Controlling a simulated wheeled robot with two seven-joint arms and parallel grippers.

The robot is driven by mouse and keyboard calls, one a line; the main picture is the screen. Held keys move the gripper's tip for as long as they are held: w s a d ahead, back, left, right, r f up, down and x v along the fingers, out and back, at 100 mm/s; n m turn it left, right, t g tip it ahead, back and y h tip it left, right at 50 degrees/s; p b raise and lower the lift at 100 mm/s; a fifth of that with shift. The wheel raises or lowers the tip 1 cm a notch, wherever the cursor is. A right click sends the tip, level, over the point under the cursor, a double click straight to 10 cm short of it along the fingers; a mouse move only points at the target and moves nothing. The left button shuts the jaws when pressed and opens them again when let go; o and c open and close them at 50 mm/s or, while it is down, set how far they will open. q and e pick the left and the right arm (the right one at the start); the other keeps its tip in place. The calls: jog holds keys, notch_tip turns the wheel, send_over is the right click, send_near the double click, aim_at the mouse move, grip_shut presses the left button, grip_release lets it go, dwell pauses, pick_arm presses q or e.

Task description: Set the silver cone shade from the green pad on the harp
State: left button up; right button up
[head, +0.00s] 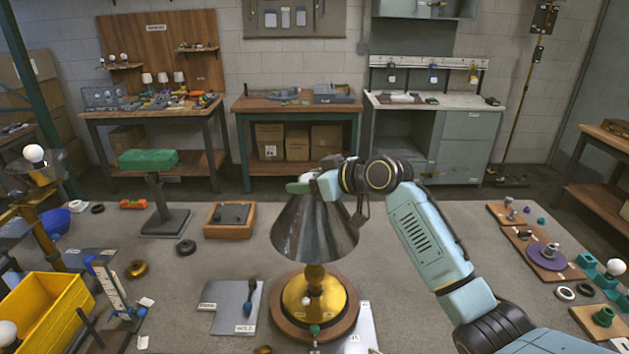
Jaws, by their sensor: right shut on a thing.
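The silver cone shade (315,232) is upright in the middle of the head view, wide end down. My right gripper (306,186) is at the shade's narrow top, shut on it. The shade is over a lamp with a brass base (330,298) on a round wooden disc. Part of the brass stem shows below the shade's rim. The harp is hidden, and I cannot tell whether the shade touches it. The green pad (147,159), on a post stand at the left, is bare. My left gripper is not in view.
A grey plate (235,306) lies left of the lamp. A wooden tray (230,219) stands behind it. A yellow bin (45,306) and a brass lamp with a bulb (34,154) are at the left. Wooden boards with parts (540,255) are at the right.

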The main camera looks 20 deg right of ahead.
jog(key=o, duration=1.6)
jog(key=shift+s, duration=0.1)
